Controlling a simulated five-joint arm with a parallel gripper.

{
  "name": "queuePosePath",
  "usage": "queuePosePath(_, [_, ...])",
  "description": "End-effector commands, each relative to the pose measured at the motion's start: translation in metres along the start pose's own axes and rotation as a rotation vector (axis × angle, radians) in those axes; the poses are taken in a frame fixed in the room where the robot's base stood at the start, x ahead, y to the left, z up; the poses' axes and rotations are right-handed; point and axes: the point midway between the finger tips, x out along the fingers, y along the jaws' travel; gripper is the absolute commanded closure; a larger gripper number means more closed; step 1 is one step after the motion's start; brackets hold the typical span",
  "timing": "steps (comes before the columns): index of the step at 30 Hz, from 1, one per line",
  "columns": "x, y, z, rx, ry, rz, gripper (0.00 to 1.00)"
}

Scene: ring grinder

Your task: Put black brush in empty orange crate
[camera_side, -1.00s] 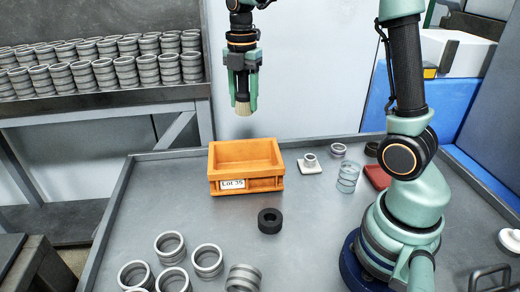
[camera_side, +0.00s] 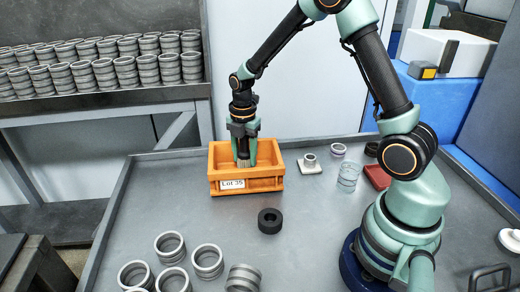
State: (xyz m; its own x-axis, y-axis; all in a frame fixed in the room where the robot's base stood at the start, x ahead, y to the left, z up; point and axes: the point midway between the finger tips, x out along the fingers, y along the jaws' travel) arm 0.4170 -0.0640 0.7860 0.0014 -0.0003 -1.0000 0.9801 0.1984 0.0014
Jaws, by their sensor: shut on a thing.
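The orange crate (camera_side: 265,184) with a "Lot 35" label stands on the grey table, and nothing else shows inside it. My gripper (camera_side: 243,160) points straight down into the crate, its green fingers between the crate walls. It is shut on the black brush (camera_side: 243,148), which is upright with pale bristles pointing down. The bristles' lower end is at or near the crate floor; whether they touch it I cannot tell. The fingers hide part of the brush.
A black ring (camera_side: 270,221) lies in front of the crate. Several metal rings (camera_side: 207,261) stand at the front left. A white block with a ring (camera_side: 310,164), a glass jar (camera_side: 348,177) and a red tray (camera_side: 377,176) are to the right. The table left of the crate is clear.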

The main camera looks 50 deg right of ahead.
Motion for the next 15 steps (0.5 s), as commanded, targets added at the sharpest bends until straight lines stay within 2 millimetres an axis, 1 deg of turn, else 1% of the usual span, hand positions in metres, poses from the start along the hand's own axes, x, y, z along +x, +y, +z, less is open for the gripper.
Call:
queuePosePath(1, [0.009, -0.001, 0.000, 0.000, 0.002, -0.005, 1.00])
queuePosePath(3, [0.018, -0.001, 0.000, 0.000, 0.002, -0.005, 1.00])
queuePosePath(6, [0.027, -0.001, 0.000, 0.000, 0.001, -0.003, 1.00])
queuePosePath(15, [0.029, 0.000, 0.000, 0.000, 0.000, -0.001, 1.00])
